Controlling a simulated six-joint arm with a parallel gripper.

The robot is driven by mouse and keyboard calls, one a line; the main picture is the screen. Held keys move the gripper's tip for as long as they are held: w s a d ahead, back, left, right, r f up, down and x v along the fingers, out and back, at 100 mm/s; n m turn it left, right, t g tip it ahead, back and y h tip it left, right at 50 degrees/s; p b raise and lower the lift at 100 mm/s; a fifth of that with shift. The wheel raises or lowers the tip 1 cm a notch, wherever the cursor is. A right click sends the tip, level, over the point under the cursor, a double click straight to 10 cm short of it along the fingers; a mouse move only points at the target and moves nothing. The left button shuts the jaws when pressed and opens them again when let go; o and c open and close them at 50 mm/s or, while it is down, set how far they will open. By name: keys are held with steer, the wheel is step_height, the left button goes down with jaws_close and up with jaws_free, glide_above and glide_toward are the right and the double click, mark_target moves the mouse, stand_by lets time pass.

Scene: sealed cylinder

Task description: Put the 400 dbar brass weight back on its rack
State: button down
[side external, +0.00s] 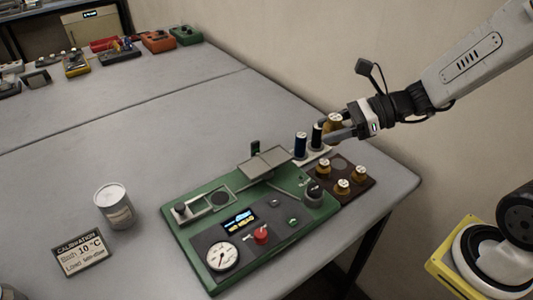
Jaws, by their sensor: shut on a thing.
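My gripper (337,132) reaches in from the upper right and is shut on a brass weight (333,121) with a pale top. It holds the weight up, in the picture just above and behind the brown rack (364,184). The fingers partly hide the weight's lower part. Several similar brass weights (359,173) stand upright on the rack. The marking on the held weight is too small to read.
Dark cylinders (300,145) stand on a pale base close left of my gripper. A green instrument panel (207,273) with gauge and red knob lies in front. A can (113,205) and calibration sign (82,254) stand left. The table's right edge is close to the rack.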

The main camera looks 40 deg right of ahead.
steer(key=w+d+m+t+h, duration=0.5)
steer(key=w+d+m+h, duration=0.2)
steer(key=w, duration=0.4)
steer(key=shift+w+d+r+m, duration=0.2)
steer(key=shift+w+r+m, duration=0.1)
steer(key=shift+r+m, duration=0.1)
steer(key=shift+s+d+f+n+g+y, duration=0.25)
steer(key=shift+s+d+f+n+y, duration=0.55)
steer(key=shift+f, duration=1.7)
steer(key=shift+s+d+f+n+g+y, duration=0.3)
steer(key=shift+s+d+f, duration=0.85)
steer(key=shift+f, duration=1.4)
steer(key=shift+s+d+f+n+g+y, duration=0.15)
steer(key=shift+s+d+f+n+y, duration=0.8)
steer(key=shift+f, duration=1.55)
steer(key=shift+w+d+f+m+h, duration=0.1)
steer(key=shift+w+d+m+h, duration=0.15)
steer(key=shift+d+m+h, duration=0.1)
steer(key=shift+f, duration=1.65)
